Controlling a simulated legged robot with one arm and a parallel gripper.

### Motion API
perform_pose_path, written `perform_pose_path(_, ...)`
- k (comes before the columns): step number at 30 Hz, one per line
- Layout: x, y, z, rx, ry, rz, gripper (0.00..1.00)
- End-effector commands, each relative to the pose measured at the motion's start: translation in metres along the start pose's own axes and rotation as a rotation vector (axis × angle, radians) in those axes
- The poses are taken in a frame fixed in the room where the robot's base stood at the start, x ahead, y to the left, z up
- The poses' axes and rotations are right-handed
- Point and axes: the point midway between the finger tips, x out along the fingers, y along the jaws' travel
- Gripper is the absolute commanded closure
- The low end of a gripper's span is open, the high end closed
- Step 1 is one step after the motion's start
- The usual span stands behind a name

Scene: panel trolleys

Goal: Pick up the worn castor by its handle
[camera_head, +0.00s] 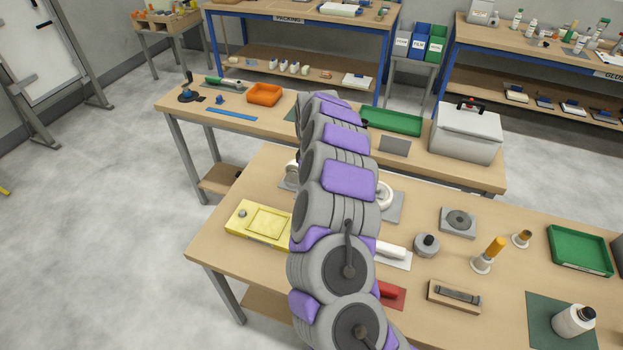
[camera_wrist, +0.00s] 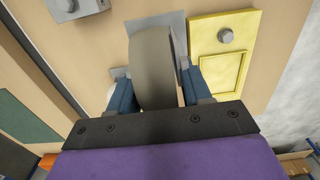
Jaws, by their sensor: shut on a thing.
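In the wrist view, my gripper (camera_wrist: 160,92) has its blue fingers on either side of a grey-brown rounded piece, which I take to be the worn castor (camera_wrist: 154,62). It is shut on this piece. Which part of the castor sits between the fingers I cannot tell, and the handle is not clear. A grey plate (camera_wrist: 177,24) shows behind it. In the head view my arm hides the gripper. A white wheel (camera_head: 385,197) stands just right of the arm, and another pale part (camera_head: 291,169) is partly hidden at its left.
A yellow box (camera_head: 257,224) lies left of the arm; a yellow box (camera_wrist: 242,43) is close right of the fingers in the wrist view. A white-handled tool (camera_head: 391,252), a red tool (camera_head: 390,293) and a round grey weight (camera_head: 426,246) are right of the arm.

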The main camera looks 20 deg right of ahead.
Motion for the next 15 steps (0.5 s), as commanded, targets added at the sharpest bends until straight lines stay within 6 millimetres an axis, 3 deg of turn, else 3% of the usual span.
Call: perform_pose_path(15,-0.031,0.001,0.0,0.002,0.002,0.002,1.0)
